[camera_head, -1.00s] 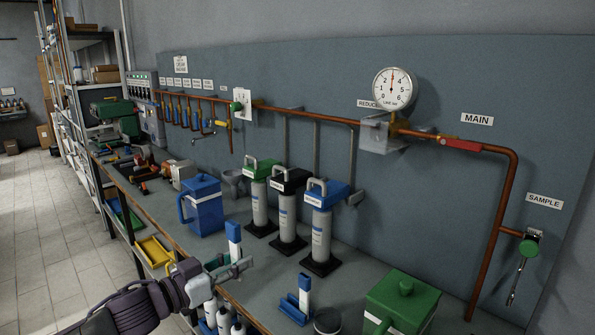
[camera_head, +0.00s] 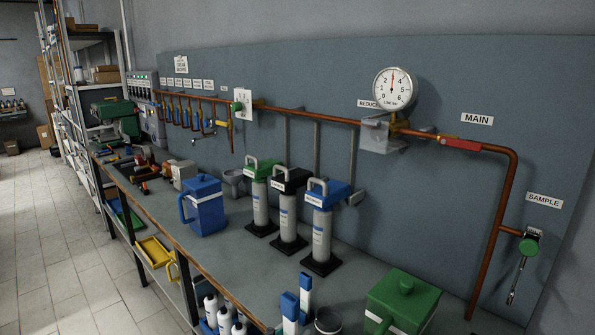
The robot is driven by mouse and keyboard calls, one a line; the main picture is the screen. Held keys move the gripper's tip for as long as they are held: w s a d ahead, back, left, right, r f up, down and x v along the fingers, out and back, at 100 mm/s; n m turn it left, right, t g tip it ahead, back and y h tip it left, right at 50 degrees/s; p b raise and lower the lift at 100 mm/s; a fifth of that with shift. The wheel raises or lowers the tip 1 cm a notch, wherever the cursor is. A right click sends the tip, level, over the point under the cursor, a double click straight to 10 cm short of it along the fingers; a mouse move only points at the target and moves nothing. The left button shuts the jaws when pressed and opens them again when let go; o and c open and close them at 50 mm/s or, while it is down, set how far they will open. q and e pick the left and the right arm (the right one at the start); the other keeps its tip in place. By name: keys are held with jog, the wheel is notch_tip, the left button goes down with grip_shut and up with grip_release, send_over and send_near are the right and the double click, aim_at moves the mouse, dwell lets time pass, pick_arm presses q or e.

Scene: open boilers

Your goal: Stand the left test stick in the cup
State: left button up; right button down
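Two white test sticks with blue tops stand side by side at the bottom centre of the head view. The left test stick (camera_head: 290,308) is nearer the front, and the other stick (camera_head: 305,290) is just behind it to the right. Their lower ends and the blue holder seen there earlier are mostly out of sight. A round, dark-mouthed cup (camera_head: 328,321) stands to their right, cut by the bottom edge. The left stick is beside this cup, apart from it. Neither gripper shows in the view.
A green lidded box (camera_head: 403,302) stands right of the cup. Three grey cylinders with green, black and blue tops (camera_head: 321,235) stand behind. A blue jug (camera_head: 203,207) is further left. The bench between jug and sticks is clear.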

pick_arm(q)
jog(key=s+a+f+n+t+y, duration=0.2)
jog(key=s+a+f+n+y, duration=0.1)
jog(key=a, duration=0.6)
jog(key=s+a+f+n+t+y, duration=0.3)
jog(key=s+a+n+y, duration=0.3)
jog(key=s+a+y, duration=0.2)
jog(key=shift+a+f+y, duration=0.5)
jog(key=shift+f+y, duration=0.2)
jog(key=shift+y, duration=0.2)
